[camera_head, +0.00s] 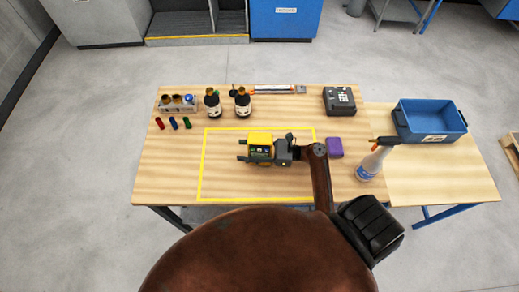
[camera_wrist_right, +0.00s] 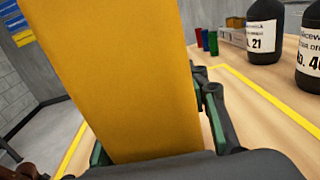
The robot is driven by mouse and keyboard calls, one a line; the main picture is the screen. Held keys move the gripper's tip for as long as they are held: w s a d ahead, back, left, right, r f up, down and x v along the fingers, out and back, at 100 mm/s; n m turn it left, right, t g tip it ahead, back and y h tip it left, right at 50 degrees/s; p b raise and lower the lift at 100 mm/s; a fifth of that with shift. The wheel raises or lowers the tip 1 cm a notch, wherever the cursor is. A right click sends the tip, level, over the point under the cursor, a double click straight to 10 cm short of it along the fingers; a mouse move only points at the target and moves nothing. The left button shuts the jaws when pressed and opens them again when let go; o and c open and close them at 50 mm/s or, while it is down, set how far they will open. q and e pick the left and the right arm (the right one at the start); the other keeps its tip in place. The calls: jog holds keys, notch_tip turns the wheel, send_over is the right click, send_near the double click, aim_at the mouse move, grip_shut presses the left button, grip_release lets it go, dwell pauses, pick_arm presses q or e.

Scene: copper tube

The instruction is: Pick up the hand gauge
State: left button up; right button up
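The hand gauge (camera_head: 260,138) is a small yellow device with a dark, green-lit face, inside the yellow tape outline on the table. My right gripper (camera_head: 242,149) reaches it from the right, its two dark fingers running along both sides and past its left end. In the right wrist view the gauge's yellow body (camera_wrist_right: 120,70) fills the space between the fingers of the right gripper (camera_wrist_right: 155,125), and the green pads lie against both sides. The gripper looks shut on it. I cannot tell whether the gauge touches the table. My left gripper is not in view.
Two dark bottles (camera_head: 242,103), a rack (camera_head: 178,104) and small coloured vials (camera_head: 173,123) stand at the back left. A purple block (camera_head: 334,148), a spray bottle (camera_head: 372,162) and a dark keypad device (camera_head: 339,100) are to the right. A blue bin (camera_head: 430,137) sits farther right.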

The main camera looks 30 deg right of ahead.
grip_shut()
jog(key=shift+r, duration=0.2)
dwell(0.4)
jog(key=shift+r, duration=0.6)
jog(key=s+a+r+p, duration=0.2)
jog(key=s+a+r, duration=0.1)
jog(key=s+r, duration=0.2)
jog(key=s+a+r+p, duration=0.2)
jog(key=s+a+r, duration=0.1)
jog(key=s+r, duration=0.3)
jog(key=shift+s+a+r+p, duration=0.25)
jog(key=shift+s+r+p, duration=0.05)
jog(key=shift+s, duration=0.4)
jog(key=w+d+p, duration=0.4)
jog(key=w+d, duration=0.2)
jog(key=w, duration=0.6)
jog(key=shift+w+d, duration=0.2)
jog(key=shift+d, duration=0.05)
